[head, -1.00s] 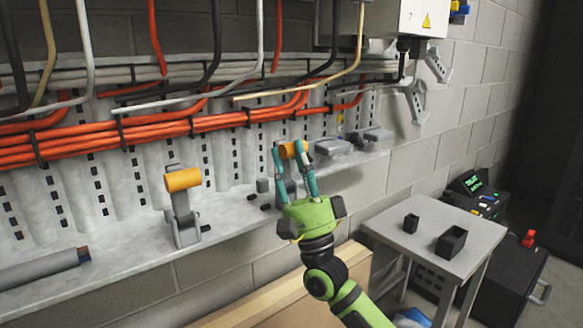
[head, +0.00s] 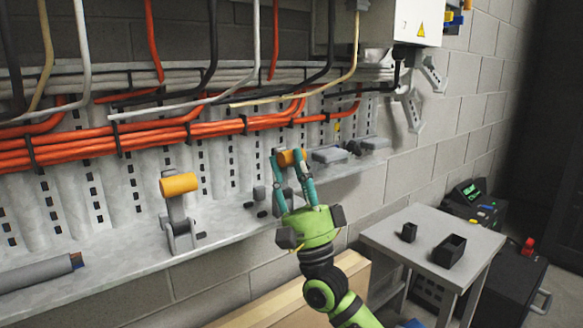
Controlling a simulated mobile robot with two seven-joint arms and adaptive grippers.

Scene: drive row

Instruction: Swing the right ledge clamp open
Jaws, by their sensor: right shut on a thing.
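The right ledge clamp (head: 290,157) shows an orange handle on the ledge (head: 225,232). My right gripper (head: 291,168), green with teal fingers, is shut on that orange handle; the clamp's lower part is mostly hidden behind the fingers. The left ledge clamp (head: 178,205) stands on the ledge further left, with a grey upright arm and an orange handle on top. Nothing touches it. My left gripper is not in view.
Orange cable bundles (head: 110,142) run along the wall above the ledge. Grey boxes (head: 330,155) lie on the ledge right of my gripper. A side table (head: 430,228) with two black bins stands at right. A wooden crate (head: 290,302) is below the ledge.

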